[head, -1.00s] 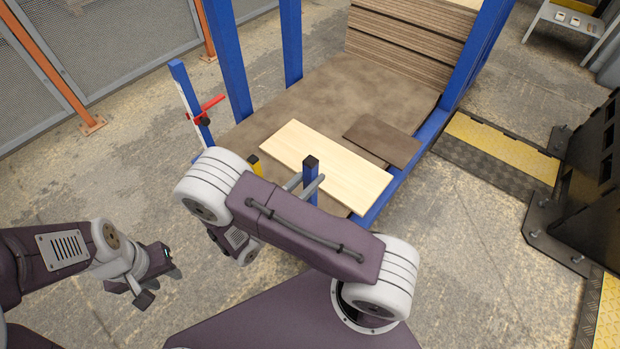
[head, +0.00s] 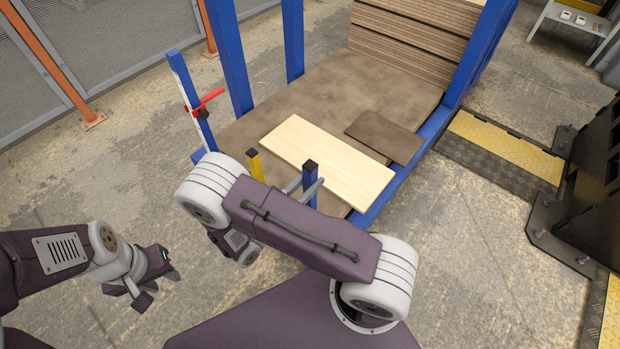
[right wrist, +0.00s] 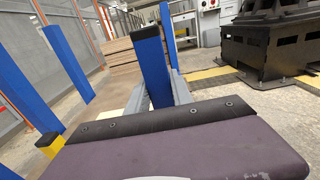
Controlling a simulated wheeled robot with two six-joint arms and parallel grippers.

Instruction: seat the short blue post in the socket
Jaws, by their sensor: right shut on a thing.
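The short blue post (head: 310,172) has a dark top and stands about upright between the fingers of my right gripper (head: 304,187), which is shut on it. In the right wrist view the blue post (right wrist: 152,70) rises between the grey fingers (right wrist: 160,95), leaning slightly left. Its lower end is hidden behind my right arm in the head view and behind my gripper body in the wrist view. I cannot make out the socket. My left gripper (head: 160,287) is empty, fingers apart, above bare floor at the left.
A yellow post (head: 254,164) stands just left of the blue one. A pale board (head: 325,160) and a dark board (head: 384,138) lie on the brown deck (head: 325,97), with stacked boards (head: 405,50) behind. Tall blue uprights (head: 228,55) and a red-handled post (head: 190,98) stand left.

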